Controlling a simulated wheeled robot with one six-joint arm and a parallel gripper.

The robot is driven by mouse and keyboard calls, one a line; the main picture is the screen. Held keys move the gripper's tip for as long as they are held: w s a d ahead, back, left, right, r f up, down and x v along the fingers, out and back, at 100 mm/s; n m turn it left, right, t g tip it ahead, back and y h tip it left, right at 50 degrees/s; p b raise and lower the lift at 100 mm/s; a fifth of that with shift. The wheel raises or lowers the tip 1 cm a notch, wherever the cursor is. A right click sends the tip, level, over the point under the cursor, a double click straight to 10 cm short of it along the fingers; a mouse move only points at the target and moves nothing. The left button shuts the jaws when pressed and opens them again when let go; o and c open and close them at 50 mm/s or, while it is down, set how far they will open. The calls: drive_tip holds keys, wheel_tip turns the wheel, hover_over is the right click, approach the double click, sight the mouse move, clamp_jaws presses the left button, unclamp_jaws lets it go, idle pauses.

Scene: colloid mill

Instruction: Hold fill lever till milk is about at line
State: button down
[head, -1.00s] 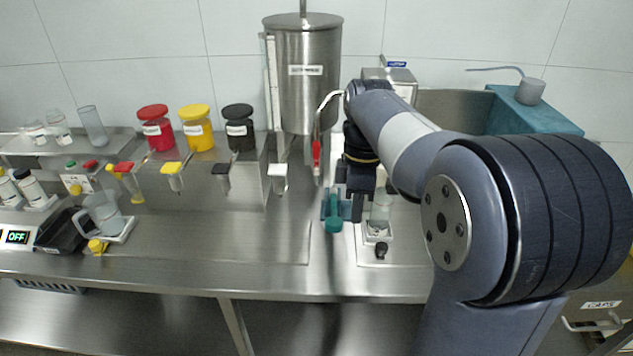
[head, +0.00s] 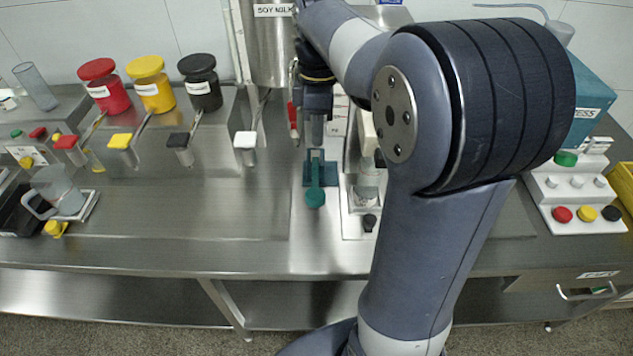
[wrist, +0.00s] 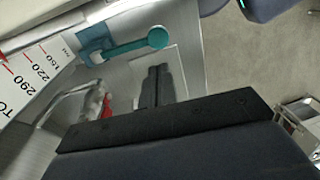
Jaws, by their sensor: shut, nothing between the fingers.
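A teal lever with a round knob (head: 315,199) sits on a teal bracket at the counter's middle. It also shows at the top of the wrist view (wrist: 157,38). My gripper (head: 316,143) is shut and empty, just behind and above the bracket in the head view. In the wrist view its fingertips (wrist: 158,72) are together, apart from the knob. The steel tank (head: 270,50) labelled soy milk stands behind. A red tap handle (head: 293,116) hangs left of my gripper. A white scale panel (wrist: 25,75) carries red marks, including 290 and 220. The milk level cannot be made out.
A clear jar (head: 367,182) on a white stand is close to the right of the lever, partly behind my arm. Red, yellow and black jars (head: 150,85) stand left. A button panel (head: 575,195) is at right.

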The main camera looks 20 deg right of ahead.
sight(317, 195)
drive_tip(key=f, duration=0.4)
drive_tip(key=s+f, duration=0.1)
drive_tip(key=f, duration=0.4)
drive_tip(key=f+p, duration=0.1)
drive_tip(key=f, duration=0.4)
drive_tip(key=shift+s+a, duration=0.25)
drive_tip(key=shift+a, duration=0.1)
